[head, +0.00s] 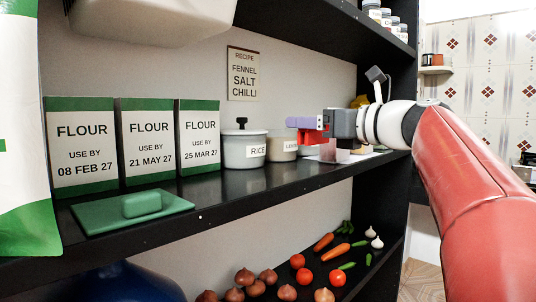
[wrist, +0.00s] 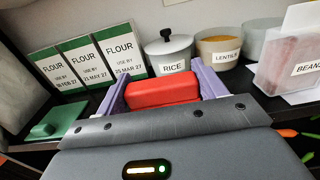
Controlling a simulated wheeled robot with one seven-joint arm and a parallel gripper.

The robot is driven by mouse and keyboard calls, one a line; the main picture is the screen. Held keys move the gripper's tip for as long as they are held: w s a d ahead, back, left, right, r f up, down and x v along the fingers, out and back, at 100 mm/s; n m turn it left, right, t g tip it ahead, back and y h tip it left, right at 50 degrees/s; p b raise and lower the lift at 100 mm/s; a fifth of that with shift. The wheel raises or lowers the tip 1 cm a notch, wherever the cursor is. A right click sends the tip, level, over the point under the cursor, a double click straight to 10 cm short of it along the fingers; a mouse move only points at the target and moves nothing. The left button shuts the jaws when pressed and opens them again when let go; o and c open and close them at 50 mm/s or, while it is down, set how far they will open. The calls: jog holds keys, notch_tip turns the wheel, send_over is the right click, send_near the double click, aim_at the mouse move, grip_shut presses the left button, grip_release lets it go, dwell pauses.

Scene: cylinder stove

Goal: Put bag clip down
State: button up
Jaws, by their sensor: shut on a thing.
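The bag clip appears as a red block (wrist: 162,92) between the purple fingers of my gripper (wrist: 159,84) in the wrist view. My gripper is shut on it, with one finger at each side. In the head view the red clip (head: 309,138) shows beside the purple finger of my gripper (head: 305,124). It is held over the black shelf (head: 250,186), in front of the lentils container. Whether its underside touches anything is hidden.
Three flour packs (head: 150,140), a rice pot (head: 243,150) and a lentils container (head: 283,147) line the shelf's back. A beans container (wrist: 290,60) stands at right in the wrist view. Vegetables (head: 304,276) lie below. Bare shelf shows before the rice pot.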

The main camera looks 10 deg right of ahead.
jog(key=p, duration=0.1)
send_over(253, 150)
jog(key=v, duration=0.4)
notch_tip(253, 150, down, 2)
jog(key=shift+s+f+b, duration=0.1)
jog(key=shift+f+b, duration=0.05)
jog(key=shift+b, duration=0.45)
notch_tip(253, 150, down, 4)
jog(key=shift+f+b, duration=0.15)
jog(key=shift+b, duration=0.85)
jog(key=shift+a+f, duration=0.2)
jog(key=shift+f, duration=0.05)
